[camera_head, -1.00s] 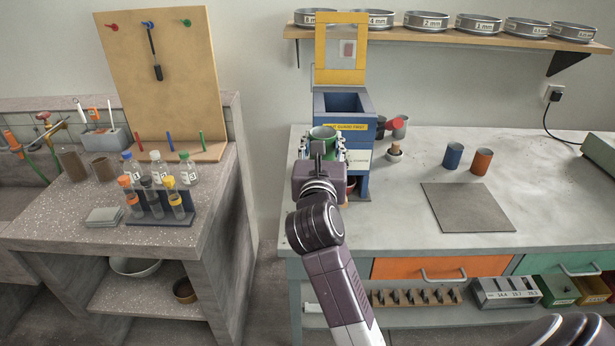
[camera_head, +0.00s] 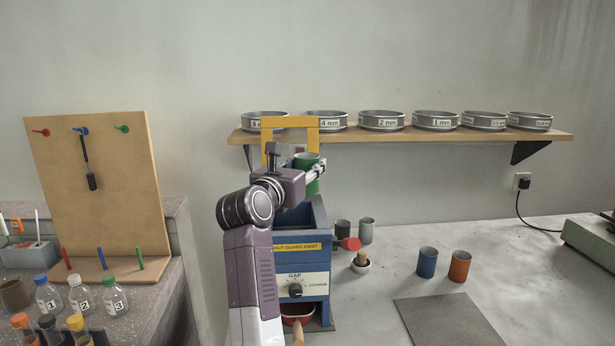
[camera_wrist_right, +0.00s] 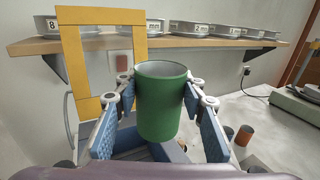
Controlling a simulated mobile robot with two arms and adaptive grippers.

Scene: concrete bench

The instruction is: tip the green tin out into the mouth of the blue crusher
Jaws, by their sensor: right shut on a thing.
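The green tin (camera_head: 307,172) is held upright in my right gripper (camera_head: 316,172), above the blue crusher (camera_head: 303,260). In the right wrist view the green tin (camera_wrist_right: 160,105) stands between the two blue-padded fingers of my right gripper (camera_wrist_right: 160,110), with its open rim up; its contents cannot be made out. The crusher's open mouth (camera_head: 296,215) is below the tin, partly hidden by my arm. Its yellow-framed guard (camera_head: 290,122) stands raised behind the tin. My left gripper is out of view.
A shelf (camera_head: 400,135) with several sieves runs along the wall behind. A blue tin (camera_head: 427,263), an orange tin (camera_head: 460,267) and a grey mat (camera_head: 450,322) are on the bench to the right. A pegboard (camera_head: 90,190) stands at the left.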

